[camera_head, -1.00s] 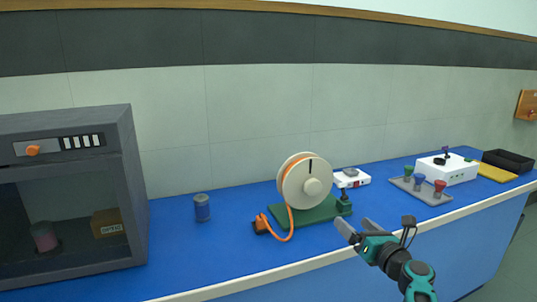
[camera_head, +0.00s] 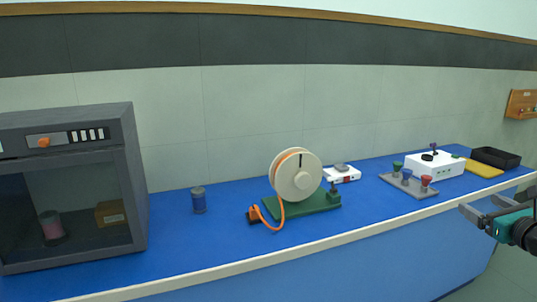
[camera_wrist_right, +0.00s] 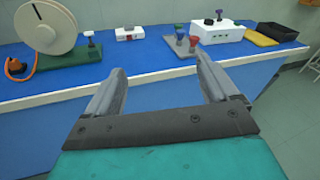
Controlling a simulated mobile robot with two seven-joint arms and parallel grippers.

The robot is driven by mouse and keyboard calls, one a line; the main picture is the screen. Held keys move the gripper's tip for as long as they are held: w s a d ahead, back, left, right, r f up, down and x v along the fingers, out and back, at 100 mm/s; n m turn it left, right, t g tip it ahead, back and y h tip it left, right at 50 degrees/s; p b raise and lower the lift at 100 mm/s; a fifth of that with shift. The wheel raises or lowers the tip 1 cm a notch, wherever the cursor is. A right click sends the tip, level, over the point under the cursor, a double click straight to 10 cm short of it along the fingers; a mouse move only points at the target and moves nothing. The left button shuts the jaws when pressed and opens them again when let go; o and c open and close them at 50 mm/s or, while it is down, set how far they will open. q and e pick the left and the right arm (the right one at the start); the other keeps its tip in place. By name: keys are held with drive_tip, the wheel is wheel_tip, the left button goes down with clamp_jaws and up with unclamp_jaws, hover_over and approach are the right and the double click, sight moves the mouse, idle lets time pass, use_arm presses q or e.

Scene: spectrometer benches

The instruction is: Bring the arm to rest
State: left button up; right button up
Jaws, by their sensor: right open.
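My right gripper (camera_head: 484,212) is at the right edge of the head view, in front of the bench's front edge. Its two grey fingers are apart and nothing is between them. In the right wrist view the open fingers (camera_wrist_right: 163,85) point toward the blue bench (camera_wrist_right: 120,92), apart from everything on it. My left gripper is in neither view.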

drive_tip(key=s+d+r+h, duration=0.1)
drive_tip(key=s+d+r, duration=0.2)
drive_tip(key=d+r, duration=0.3)
drive_tip(key=s+a+f+n+g, duration=0.2)
drive_tip(key=s+a+f+n, duration=0.15)
drive_tip(key=f+n, duration=0.45)
drive_tip(key=s+a+f+n+g, duration=0.1)
drive_tip(key=s+a+f+n, duration=0.2)
drive_tip(key=a+f+n, duration=0.35)
drive_tip(key=s+a+f+n+g, duration=0.2)
drive_tip(key=s+a+f+n, duration=0.15)
drive_tip(key=f+n, duration=0.65)
drive_tip(key=s+a+f+n+g+y, duration=0.1)
drive_tip(key=s+a+f+n+y, duration=0.1)
drive_tip(key=s+a+f+n, duration=0.5)
drive_tip(key=s+a+f+n+g+y, duration=0.1)
drive_tip(key=s+a+f+n, duration=0.2)
drive_tip(key=s+a+n, duration=0.8)
drive_tip(key=a+m, duration=0.6)
drive_tip(key=a, duration=0.3)
drive_tip(key=shift+a+t, duration=0.25)
drive_tip(key=shift+t, duration=0.15)
drive_tip(key=shift+s+m, duration=0.1)
drive_tip(key=shift+m, duration=0.15)
